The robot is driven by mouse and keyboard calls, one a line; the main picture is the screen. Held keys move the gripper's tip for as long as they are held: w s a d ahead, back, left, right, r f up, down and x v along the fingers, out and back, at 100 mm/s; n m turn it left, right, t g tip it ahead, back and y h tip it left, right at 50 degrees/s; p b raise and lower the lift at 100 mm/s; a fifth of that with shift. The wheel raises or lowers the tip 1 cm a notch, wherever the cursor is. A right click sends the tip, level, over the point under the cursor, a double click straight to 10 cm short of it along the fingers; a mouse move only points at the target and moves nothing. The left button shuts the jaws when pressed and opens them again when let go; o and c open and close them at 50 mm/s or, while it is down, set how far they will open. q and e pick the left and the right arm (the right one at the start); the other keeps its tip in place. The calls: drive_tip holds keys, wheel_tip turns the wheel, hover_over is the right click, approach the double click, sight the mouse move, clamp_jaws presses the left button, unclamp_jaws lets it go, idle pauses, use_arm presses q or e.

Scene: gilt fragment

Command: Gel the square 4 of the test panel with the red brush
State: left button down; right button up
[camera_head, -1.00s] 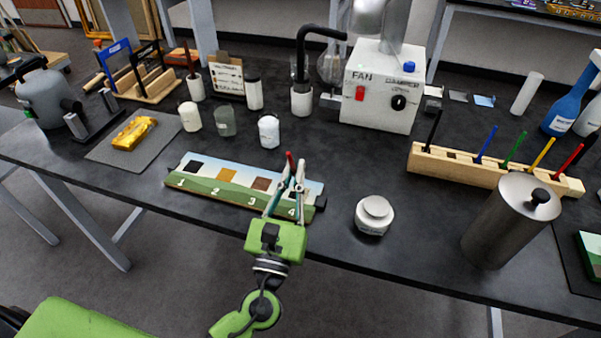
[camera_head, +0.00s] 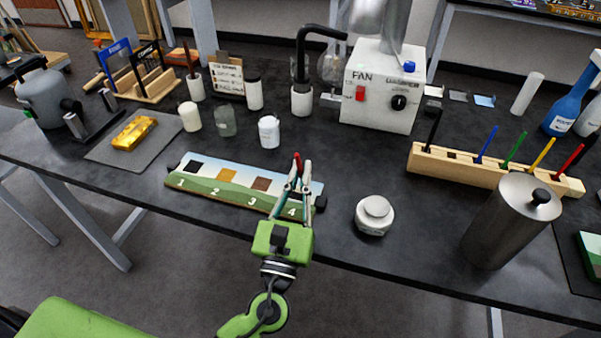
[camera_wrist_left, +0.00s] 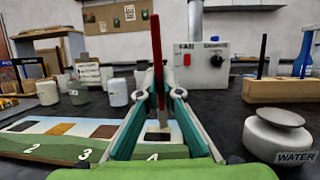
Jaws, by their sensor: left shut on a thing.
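The test panel (camera_head: 240,194) lies flat near the table's front edge, with numbered patches black, orange and brown at 1 to 3. My left gripper (camera_head: 297,186) is over its right end, by the number 4, shut on a brush with a red handle (camera_head: 297,162). In the left wrist view the red brush (camera_wrist_left: 157,50) stands nearly upright between the fingertips (camera_wrist_left: 160,95). Its lower end is over square 4 (camera_wrist_left: 158,138); whether it touches is unclear. The fingers partly hide square 4 in the head view. My right gripper is not in view.
A lidded white jar labelled WATER (camera_wrist_left: 280,137) stands right of the panel. White jars (camera_head: 269,132) and the fan box (camera_head: 380,92) stand behind. Bare table lies around the panel.

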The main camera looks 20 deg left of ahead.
use_arm(q)
drive_tip(key=shift+a, duration=1.05)
drive_tip(key=shift+d+f, duration=0.1)
drive_tip(key=shift+d, duration=1.15)
drive_tip(key=shift+a, duration=1.3)
drive_tip(key=shift+d, duration=1.3)
drive_tip(key=shift+a, duration=1.3)
drive_tip(key=shift+r+p, duration=1.65)
drive_tip(key=shift+r, duration=0.45)
